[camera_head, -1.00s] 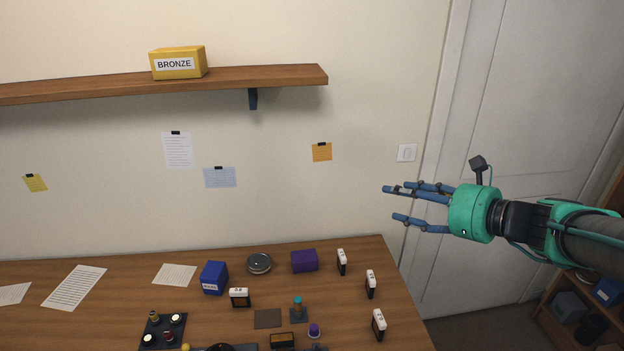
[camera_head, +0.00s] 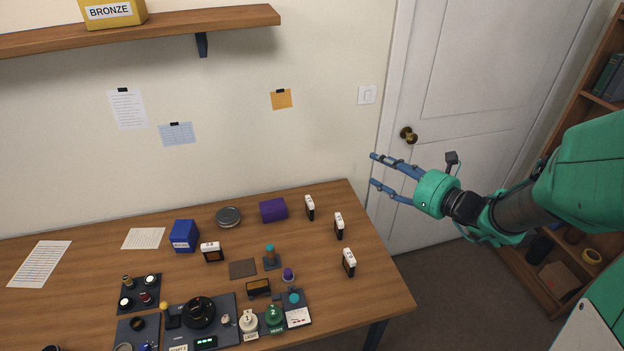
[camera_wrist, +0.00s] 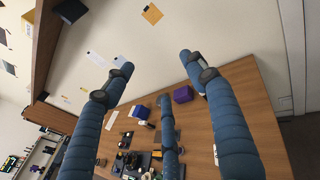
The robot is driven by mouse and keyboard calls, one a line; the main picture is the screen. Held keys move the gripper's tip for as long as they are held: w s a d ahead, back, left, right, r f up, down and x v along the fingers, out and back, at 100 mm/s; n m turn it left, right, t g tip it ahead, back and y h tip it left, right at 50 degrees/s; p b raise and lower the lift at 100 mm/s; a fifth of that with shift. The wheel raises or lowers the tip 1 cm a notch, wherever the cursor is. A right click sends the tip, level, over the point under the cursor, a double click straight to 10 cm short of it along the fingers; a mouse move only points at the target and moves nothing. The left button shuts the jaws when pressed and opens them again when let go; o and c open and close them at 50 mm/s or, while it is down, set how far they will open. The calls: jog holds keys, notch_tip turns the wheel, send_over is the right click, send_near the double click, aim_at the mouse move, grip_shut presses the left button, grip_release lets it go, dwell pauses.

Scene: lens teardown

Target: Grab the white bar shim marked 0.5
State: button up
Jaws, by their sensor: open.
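Several dark upright pieces with white tops stand on the wooden table (camera_head: 85,285). Three stand near its right end: a back one (camera_head: 309,207), a middle one (camera_head: 339,226) and a front one (camera_head: 348,262). Another (camera_head: 212,252) stands further left, by the blue box. Their marks are too small to read, so I cannot tell which says 0.5. My gripper (camera_head: 373,170) is open and empty, in the air right of and above the table's back right corner. In the wrist view its blue fingers (camera_wrist: 158,76) are spread over the table, hiding parts of it.
A purple box (camera_head: 273,210), a blue box (camera_head: 184,236) and a round metal tin (camera_head: 228,217) stand at the back. A dark tray with a black ring (camera_head: 199,312) and small parts fill the front. A shelf (camera_head: 165,29) juts from the wall. The door (camera_head: 470,120) is behind my arm.

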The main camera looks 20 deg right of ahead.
send_near(342, 230)
jog(key=v, duration=0.3)
jog(key=shift+s+f, duration=0.1)
jog(key=shift+f, duration=0.15)
jog(key=b+x, duration=0.1)
jog(key=x, duration=0.6)
jog(key=shift+a, duration=0.15)
jog(key=shift+w+a, duration=0.15)
jog(key=shift+w, duration=0.6)
jog(key=shift+f, duration=0.1)
jog(key=shift+b+x, duration=0.95)
jog(key=shift+x, duration=1.65)
